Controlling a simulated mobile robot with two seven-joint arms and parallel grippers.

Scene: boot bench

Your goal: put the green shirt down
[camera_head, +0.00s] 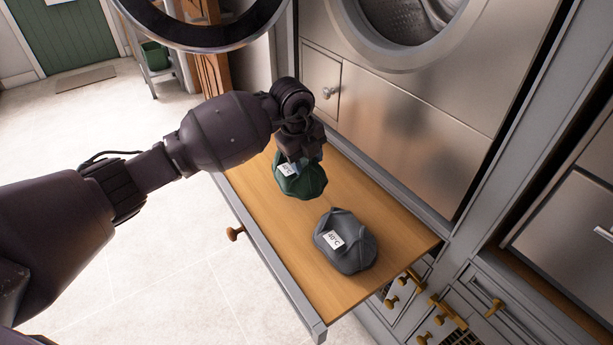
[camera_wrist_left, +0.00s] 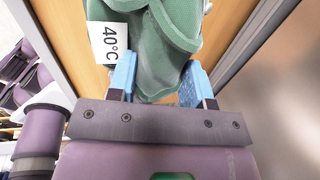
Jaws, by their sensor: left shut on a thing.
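The green shirt (camera_head: 300,181) is a bunched dark green bundle with a white tag, over the left part of the wooden pull-out shelf (camera_head: 262,199). My left gripper (camera_head: 298,157) is above it and shut on its top. In the left wrist view the green shirt (camera_wrist_left: 165,40) sits between the blue fingertips of the left gripper (camera_wrist_left: 155,85), and its tag reads 40°C. I cannot tell whether the bundle touches the shelf. My right gripper is not in view.
A grey bundle (camera_head: 345,241) with a white 40°C tag lies on the shelf, to the right of and nearer than the green shirt. The washing machine (camera_head: 415,100) with its open round door (camera_head: 205,35) stands behind the shelf. Bare wood shows around both bundles.

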